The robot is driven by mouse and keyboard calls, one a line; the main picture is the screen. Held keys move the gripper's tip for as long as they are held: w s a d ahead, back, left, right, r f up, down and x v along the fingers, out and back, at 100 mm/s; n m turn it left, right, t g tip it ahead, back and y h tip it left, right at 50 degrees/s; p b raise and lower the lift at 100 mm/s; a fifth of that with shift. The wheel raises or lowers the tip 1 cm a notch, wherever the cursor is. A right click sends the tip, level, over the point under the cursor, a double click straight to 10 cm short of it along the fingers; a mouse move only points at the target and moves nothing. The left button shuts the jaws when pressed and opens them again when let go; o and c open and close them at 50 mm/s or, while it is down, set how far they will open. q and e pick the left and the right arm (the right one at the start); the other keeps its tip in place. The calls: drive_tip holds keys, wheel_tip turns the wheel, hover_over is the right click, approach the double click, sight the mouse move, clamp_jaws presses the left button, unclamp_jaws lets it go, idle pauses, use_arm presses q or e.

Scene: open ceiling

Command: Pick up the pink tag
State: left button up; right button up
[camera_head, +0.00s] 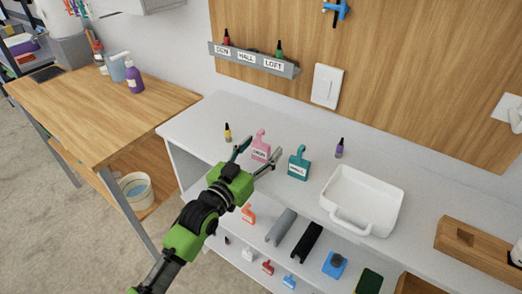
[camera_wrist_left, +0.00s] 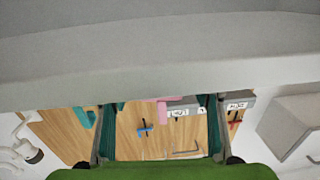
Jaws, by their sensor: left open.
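The pink tag (camera_head: 261,152) stands upright on the white counter, with a hooked top and a white label with dark lettering. My left gripper (camera_head: 260,148) is open, its two fingers reaching toward the tag, one on each side. In the left wrist view, a pink piece of the tag (camera_wrist_left: 166,107) shows between the open fingers of my left gripper (camera_wrist_left: 160,128); the rest of it is hard to make out. I cannot tell whether a finger touches it. My right gripper is in neither view.
A teal tag (camera_head: 298,166) stands close on the right. A yellow bottle (camera_head: 228,133) is behind on the left and a purple bottle (camera_head: 339,149) on the right. A white tray (camera_head: 378,182) stands farther right. A shelf below holds several items.

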use_arm(q)
drive_tip(key=c, duration=1.2)
